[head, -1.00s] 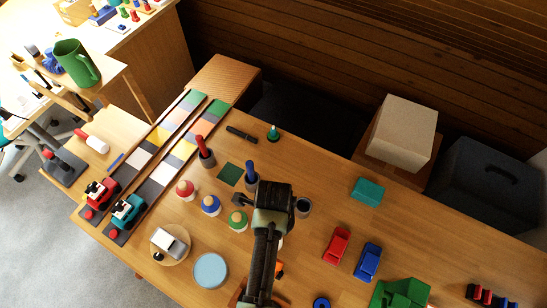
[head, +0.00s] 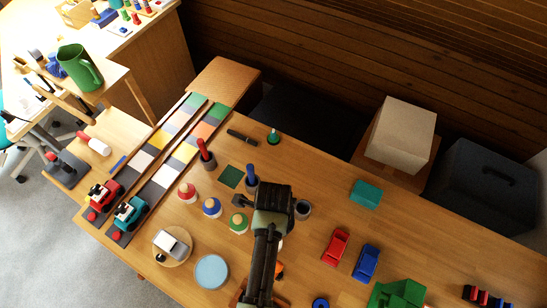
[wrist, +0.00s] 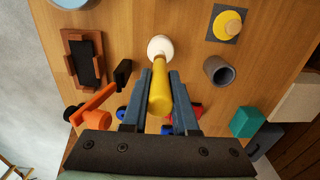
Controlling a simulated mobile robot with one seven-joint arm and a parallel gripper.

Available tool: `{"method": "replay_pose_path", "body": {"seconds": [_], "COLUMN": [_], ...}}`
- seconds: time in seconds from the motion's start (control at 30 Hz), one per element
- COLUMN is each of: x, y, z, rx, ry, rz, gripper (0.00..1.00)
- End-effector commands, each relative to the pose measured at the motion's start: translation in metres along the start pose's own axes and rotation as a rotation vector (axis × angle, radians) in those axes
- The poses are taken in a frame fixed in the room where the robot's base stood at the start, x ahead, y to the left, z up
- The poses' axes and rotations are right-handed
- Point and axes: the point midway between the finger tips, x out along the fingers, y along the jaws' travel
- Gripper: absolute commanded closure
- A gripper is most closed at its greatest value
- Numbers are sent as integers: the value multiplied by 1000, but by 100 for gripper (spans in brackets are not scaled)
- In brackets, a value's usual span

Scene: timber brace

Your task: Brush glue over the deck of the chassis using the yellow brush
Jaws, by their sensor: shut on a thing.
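My gripper (wrist: 159,100) is shut on the yellow brush (wrist: 161,88), whose handle stands between the two fingers in the wrist view. Beyond the handle is a pale round end (wrist: 160,46); I cannot tell whether it is bristles or something under the tip. A brown wooden frame with a dark inset (wrist: 88,60), perhaps the chassis, lies to the left of the brush, apart from it. A yellow-topped pot (wrist: 228,24) stands on a dark square at the upper right. In the head view my arm hides the brush and most of the frame.
A grey cup (wrist: 218,70) stands right of the brush. An orange part (wrist: 96,112) lies close to the left finger. In the head view, red (head: 187,192), blue (head: 211,206) and green (head: 239,222) pots stand left of my arm. Red (head: 336,246) and blue (head: 367,262) blocks lie right.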

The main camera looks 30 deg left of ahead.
Motion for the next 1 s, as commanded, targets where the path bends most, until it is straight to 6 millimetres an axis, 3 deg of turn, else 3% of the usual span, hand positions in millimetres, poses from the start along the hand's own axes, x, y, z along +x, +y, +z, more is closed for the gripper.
{"method": "replay_pose_path", "body": {"seconds": [0.03, 0.6, 1.0], "x": [-9, -53, -55], "y": [0, -1, -1], "z": [0, 0, 0], "rx": [0, 0, 0], "ry": [0, -1, -1], "rz": [-1, -3, -3], "gripper": [100, 100, 100]}}
